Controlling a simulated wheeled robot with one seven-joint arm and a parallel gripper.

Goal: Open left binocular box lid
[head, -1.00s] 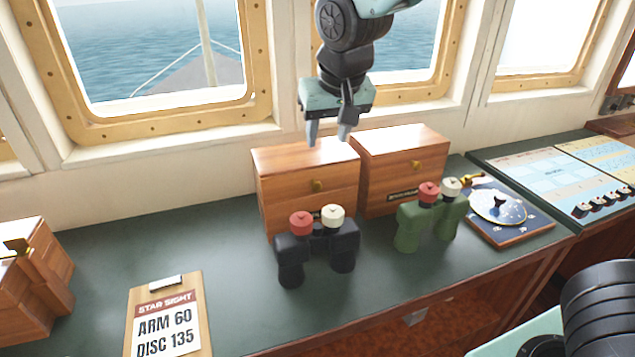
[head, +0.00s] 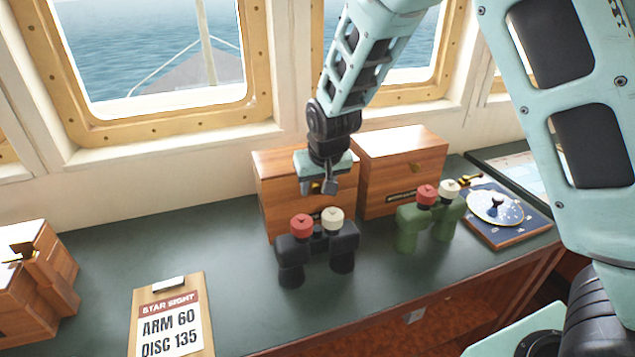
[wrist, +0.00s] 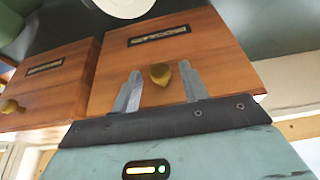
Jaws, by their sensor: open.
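The left binocular box (head: 275,190) is a wooden box on the green counter, and its lid is closed. Its brass knob (wrist: 160,74) shows in the wrist view, on the front face above a dark label plate (wrist: 157,36). My gripper (head: 322,188) is in front of the upper front of this box, pointing at it. In the wrist view my gripper (wrist: 161,72) is open, with one finger on each side of the knob. I cannot tell whether the fingers touch it. In the head view the gripper hides the knob.
Black binoculars (head: 318,248) with red and cream caps stand close in front of the left box. A second wooden box (head: 400,180) stands beside it, with green binoculars (head: 430,220) in front. A clipboard (head: 170,320) lies at the front left.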

